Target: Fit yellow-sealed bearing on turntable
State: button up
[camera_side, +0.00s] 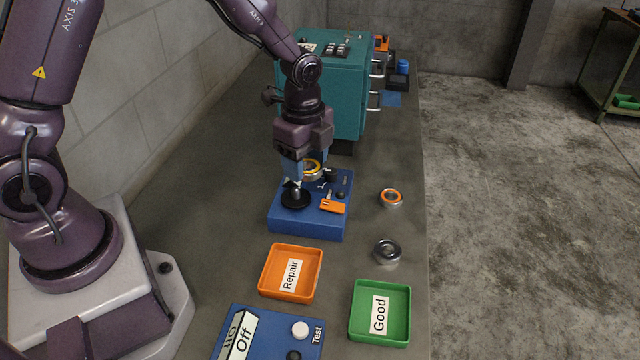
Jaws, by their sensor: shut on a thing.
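My gripper (309,172) points down over the blue turntable unit (318,222) and is shut on the yellow-sealed bearing (313,169). The bearing is a metal ring with a yellow seal, partly hidden by the fingers. The black turntable (296,200) is a round disc with a raised centre post, on top of the blue unit. The bearing appears above and slightly right of the post in this view. It looks apart from the post, though the exact gap is hard to judge.
An orange-sealed bearing (391,197) and a grey bearing (386,251) lie on the bench at right. In front are an orange Repair tray (265,272), a green Good tray (408,316) and a blue Test box (275,343). A teal cabinet (345,95) stands behind.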

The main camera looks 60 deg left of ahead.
aim_at(313, 199)
jog(key=a, duration=0.3)
jog(key=shift+s+a+r+m, duration=0.2)
jog(key=shift+s+r+m, duration=0.1)
jog(key=shift+s, duration=0.05)
jog(key=shift+s+f+m, duration=0.1)
jog(key=shift+f+m, duration=0.25)
jog(key=shift+m, duration=0.05)
jog(key=shift+d+f, duration=0.1)
jog(key=shift+f, duration=2.05)
jog(key=shift+f, duration=0.15)
jog(key=shift+f, duration=0.35)
jog(key=shift+f, duration=1)
